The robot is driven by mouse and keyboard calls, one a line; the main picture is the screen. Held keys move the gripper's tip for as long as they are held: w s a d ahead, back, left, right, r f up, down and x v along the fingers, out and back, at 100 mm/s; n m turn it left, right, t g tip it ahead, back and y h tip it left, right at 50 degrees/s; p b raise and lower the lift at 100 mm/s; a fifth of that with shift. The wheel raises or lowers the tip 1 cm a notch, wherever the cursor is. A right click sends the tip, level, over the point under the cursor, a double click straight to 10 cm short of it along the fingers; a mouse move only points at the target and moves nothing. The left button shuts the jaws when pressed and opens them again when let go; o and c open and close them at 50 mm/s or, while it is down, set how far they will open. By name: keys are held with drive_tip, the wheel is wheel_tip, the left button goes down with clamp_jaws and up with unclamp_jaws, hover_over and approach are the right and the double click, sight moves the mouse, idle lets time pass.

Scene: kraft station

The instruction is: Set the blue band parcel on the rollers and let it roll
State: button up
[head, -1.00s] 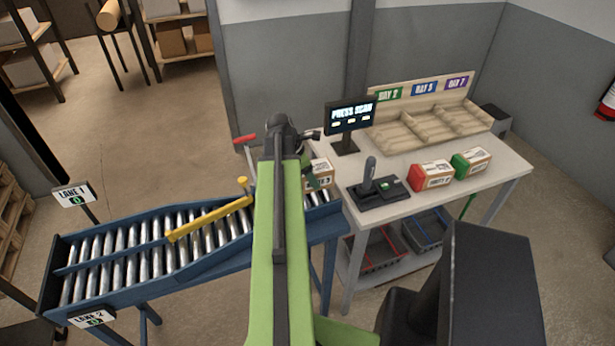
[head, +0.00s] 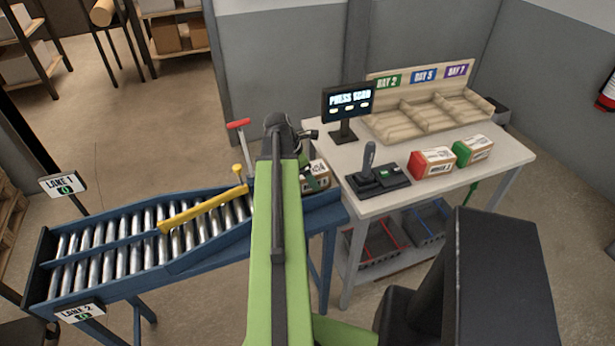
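A small cardboard parcel (head: 319,173) shows just right of my raised arm, at the right end of the roller conveyor (head: 185,263). My arm hides its left part, and I cannot make out a blue band on it. My gripper (head: 307,183) is at the parcel's left side, mostly hidden behind my arm. I cannot see whether its fingers are shut on the parcel or apart. I also cannot tell whether the parcel touches the rollers (head: 130,255). A yellow diverter bar (head: 200,210) lies slanted across the rollers.
A red-banded parcel (head: 431,163) and a green-banded parcel (head: 473,150) stand on the white table (head: 345,255). A scanner on its base (head: 378,182), a screen (head: 348,101) and a wooden sorting tray (head: 425,122) are there too. The rollers toward the left look empty.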

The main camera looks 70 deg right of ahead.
drive_tip(key=p+v, duration=1.6)
drive_tip(key=v, duration=0.1)
drive_tip(key=shift+r, duration=0.2)
drive_tip(key=shift+a, duration=0.1)
